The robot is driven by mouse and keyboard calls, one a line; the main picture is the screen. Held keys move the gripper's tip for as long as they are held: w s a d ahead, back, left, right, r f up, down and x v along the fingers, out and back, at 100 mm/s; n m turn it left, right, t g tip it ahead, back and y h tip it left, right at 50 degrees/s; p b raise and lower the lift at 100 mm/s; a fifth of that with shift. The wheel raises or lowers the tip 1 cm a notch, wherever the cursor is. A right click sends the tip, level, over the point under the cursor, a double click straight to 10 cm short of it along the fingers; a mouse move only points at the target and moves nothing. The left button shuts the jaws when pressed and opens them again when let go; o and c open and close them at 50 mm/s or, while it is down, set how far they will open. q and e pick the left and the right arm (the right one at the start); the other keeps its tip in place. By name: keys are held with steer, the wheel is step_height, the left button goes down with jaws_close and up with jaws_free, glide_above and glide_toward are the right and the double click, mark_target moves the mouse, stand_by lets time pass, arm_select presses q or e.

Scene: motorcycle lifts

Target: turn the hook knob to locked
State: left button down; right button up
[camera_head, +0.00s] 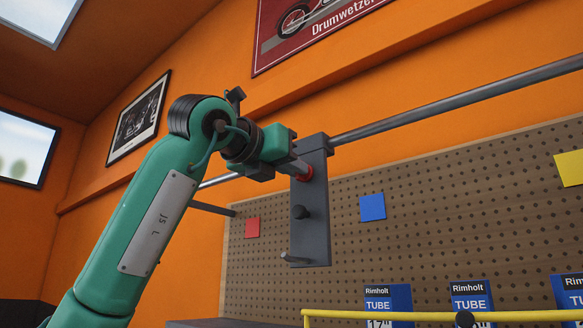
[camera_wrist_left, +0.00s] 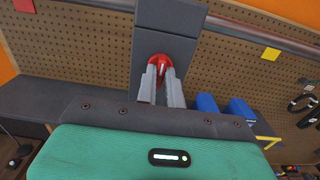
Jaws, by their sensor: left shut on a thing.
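The hook knob (camera_head: 304,173) is red and sits near the top of a dark grey hook plate (camera_head: 312,235), which hangs on a metal rail (camera_head: 450,103). My left gripper (camera_head: 300,168) comes in from the left and is shut on the knob. In the left wrist view, the two fingers of my left gripper (camera_wrist_left: 162,82) close around the red knob (camera_wrist_left: 161,62), on the grey plate (camera_wrist_left: 168,20). The fingers partly hide the knob, and I cannot read its turn position. My right gripper is not in view.
Behind is a brown pegboard (camera_head: 420,210) with coloured notes. Blue tube boxes (camera_head: 387,298) stand at the lower right behind a yellow rail (camera_head: 430,316).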

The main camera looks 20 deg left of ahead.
arm_select(q)
steer(key=c, duration=1.5)
jaws_free()
steer(key=b+v, duration=0.4)
steer(key=v, duration=1)
steer(key=shift+w+b, duration=0.1)
steer(key=shift+b, duration=0.3)
